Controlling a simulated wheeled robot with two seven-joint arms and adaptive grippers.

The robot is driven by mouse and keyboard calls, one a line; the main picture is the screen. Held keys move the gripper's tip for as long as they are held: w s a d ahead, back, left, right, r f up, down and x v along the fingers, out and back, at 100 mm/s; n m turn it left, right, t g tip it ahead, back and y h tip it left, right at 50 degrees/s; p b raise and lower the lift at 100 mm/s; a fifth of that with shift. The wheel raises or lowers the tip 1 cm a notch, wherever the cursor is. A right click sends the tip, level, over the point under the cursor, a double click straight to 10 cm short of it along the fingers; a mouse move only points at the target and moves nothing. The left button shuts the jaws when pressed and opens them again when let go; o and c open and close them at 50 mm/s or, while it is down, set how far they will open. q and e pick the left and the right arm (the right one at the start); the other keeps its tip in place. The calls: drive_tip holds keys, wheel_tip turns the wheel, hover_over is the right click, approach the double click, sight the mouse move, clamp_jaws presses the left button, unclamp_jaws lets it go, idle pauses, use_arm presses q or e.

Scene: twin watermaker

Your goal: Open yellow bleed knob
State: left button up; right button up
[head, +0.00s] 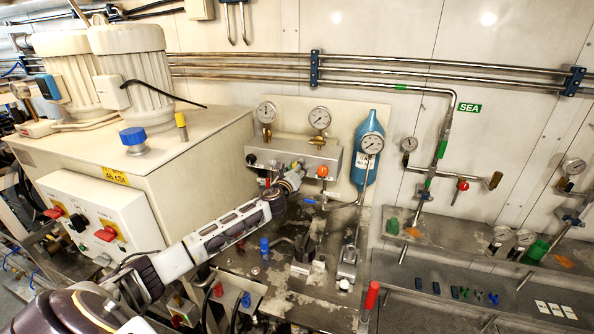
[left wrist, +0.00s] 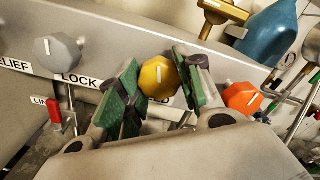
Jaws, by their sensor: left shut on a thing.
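The yellow bleed knob (left wrist: 160,85) is faceted with a white pointer line. It sits on the front of the grey valve block (head: 310,152), between a grey knob and an orange knob. My left gripper (left wrist: 158,90) is shut on it, with one green-padded finger on each side. In the head view my left gripper (head: 292,176) is at the block's front face and largely hides the yellow knob. The label under the knob is mostly covered by the fingers. My right gripper is not in view.
A grey knob (left wrist: 58,50) is left of the gripper and an orange knob (left wrist: 243,98) stands close to the right finger. A red-handled lever (left wrist: 56,113) hangs below. Gauges (head: 319,118) and a blue bottle (head: 371,135) are above and right.

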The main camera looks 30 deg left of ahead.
use_arm(q)
drive_tip(key=n, duration=0.3)
drive_tip(key=shift+n+b, duration=0.3)
drive_tip(key=shift+b, duration=0.05)
drive_tip(key=n, duration=0.3)
drive_tip(key=shift+n, duration=0.4)
drive_tip(key=n, duration=0.6)
drive_tip(key=shift+n+b, duration=0.3)
drive_tip(key=shift+b, duration=0.05)
drive_tip(key=o, duration=1)
drive_tip(key=shift+o, duration=0.2)
drive_tip(key=shift+s, duration=0.15)
drive_tip(key=v, duration=1.1)
drive_tip(key=shift+s, duration=0.35)
